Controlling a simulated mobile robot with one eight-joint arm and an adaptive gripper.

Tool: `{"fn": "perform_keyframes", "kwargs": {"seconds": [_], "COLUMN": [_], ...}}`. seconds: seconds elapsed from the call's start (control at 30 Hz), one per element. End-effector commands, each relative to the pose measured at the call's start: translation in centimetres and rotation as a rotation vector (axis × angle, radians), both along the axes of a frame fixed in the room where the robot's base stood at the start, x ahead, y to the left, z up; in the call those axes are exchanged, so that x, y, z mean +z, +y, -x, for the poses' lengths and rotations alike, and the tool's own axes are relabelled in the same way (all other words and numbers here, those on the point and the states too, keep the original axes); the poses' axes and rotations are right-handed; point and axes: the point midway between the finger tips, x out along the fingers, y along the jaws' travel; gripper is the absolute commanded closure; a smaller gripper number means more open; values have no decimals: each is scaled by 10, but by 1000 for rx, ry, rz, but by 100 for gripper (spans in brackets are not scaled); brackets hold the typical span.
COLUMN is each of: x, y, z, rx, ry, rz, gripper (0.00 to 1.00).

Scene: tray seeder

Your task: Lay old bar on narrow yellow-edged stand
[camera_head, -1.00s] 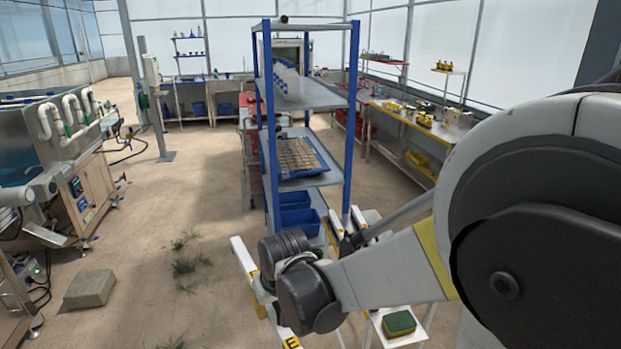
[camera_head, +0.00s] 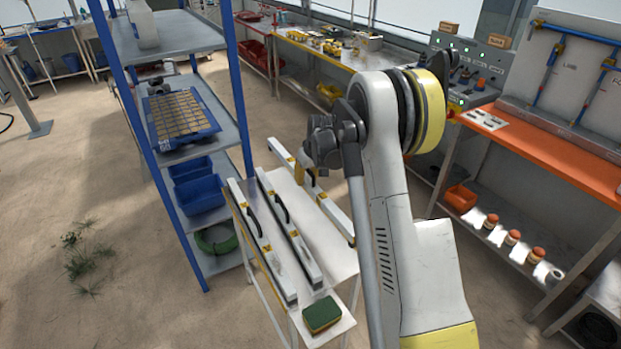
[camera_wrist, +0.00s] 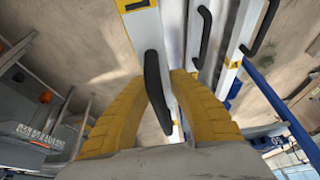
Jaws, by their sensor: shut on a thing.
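My gripper (camera_wrist: 160,100) has its yellow fingers shut around the black handle (camera_wrist: 153,85) of a white bar with yellow and black marks (camera_wrist: 143,25). In the head view this held bar (camera_head: 333,209) slants along the far right side of a narrow white-topped stand (camera_head: 325,243); its height above the top is hard to tell. My gripper (camera_head: 311,178) is mostly hidden behind my wrist there. Two similar bars, a left one (camera_head: 262,250) and a middle one (camera_head: 294,249), lie side by side on the stand, handles up. I cannot tell which bar is old.
A green and yellow sponge (camera_head: 322,314) lies on the stand's near end. A blue-posted shelf (camera_head: 190,143) with a seed tray (camera_head: 180,115) stands close on the left. An orange bench (camera_head: 560,160) is on the right. Bare floor (camera_head: 110,200) lies at far left.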

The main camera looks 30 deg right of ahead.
Motion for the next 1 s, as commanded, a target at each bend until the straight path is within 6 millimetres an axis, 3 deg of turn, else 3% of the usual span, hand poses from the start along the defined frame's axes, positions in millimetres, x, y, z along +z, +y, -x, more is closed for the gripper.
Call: {"fn": "perform_keyframes", "kwargs": {"seconds": [0.07,0.2,0.47,1.0], "x": [-9,-16,-28,-82], "y": [-15,-24,-25,-24], "z": [-8,-13,-13,-13], "rx": [-1,2,3,3], "ry": [-2,-3,-3,-3], "rz": [0,0,0,0], "gripper": [100,100,100,100]}}
